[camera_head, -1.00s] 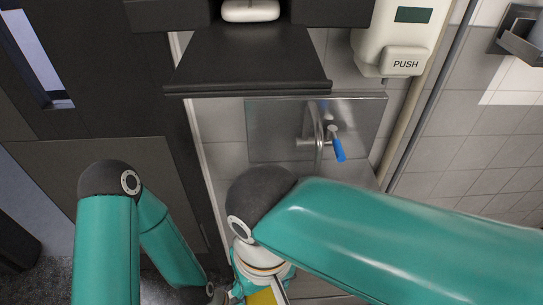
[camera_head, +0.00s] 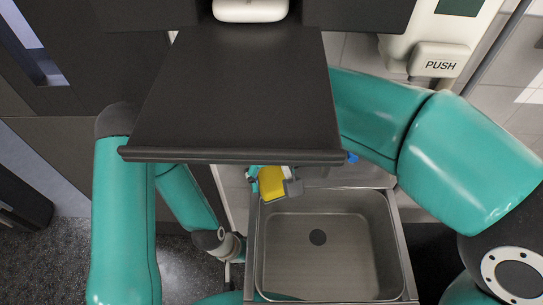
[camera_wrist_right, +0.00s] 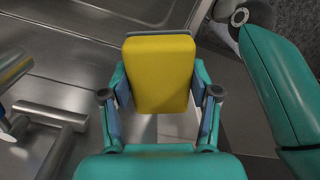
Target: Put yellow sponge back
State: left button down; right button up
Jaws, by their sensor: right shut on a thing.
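The yellow sponge (camera_head: 271,184) is a block at the back left edge of the sink (camera_head: 395,235), just under the front edge of a dark panel in the head view. It fills the middle of the right wrist view (camera_wrist_right: 160,75). My right gripper (camera_head: 277,187) is shut on it, with a finger on each side (camera_wrist_right: 160,105). The sponge is held near the sink's corner; I cannot tell if it touches anything below. My left arm hangs at the left with its wrist left of the sink. Its fingers do not show.
A tap (camera_wrist_right: 50,115) with a blue lever is close to the sponge in the wrist view. The dark panel (camera_head: 235,95) overhangs the back. A soap dispenser (camera_head: 440,60) is on the wall.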

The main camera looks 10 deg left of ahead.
jog(key=w, duration=0.2)
jog(key=w+a+f+p, duration=0.1)
jog(key=w, duration=0.1)
jog(key=w+f, duration=0.1)
jog(key=w, duration=0.2)
jog(key=shift+w+a+p, duration=0.1)
jog(key=shift+a+p, duration=0.1)
jog(key=shift+p, duration=0.15)
jog(key=shift+f, duration=2.05)
jog(key=shift+w+f+p, duration=0.1)
jog(key=shift+f+p, duration=0.2)
jog(key=shift+p, duration=0.05)
jog(key=shift+f, duration=0.15)
jog(key=o, duration=1.1)
jog(key=shift+w+f, duration=0.1)
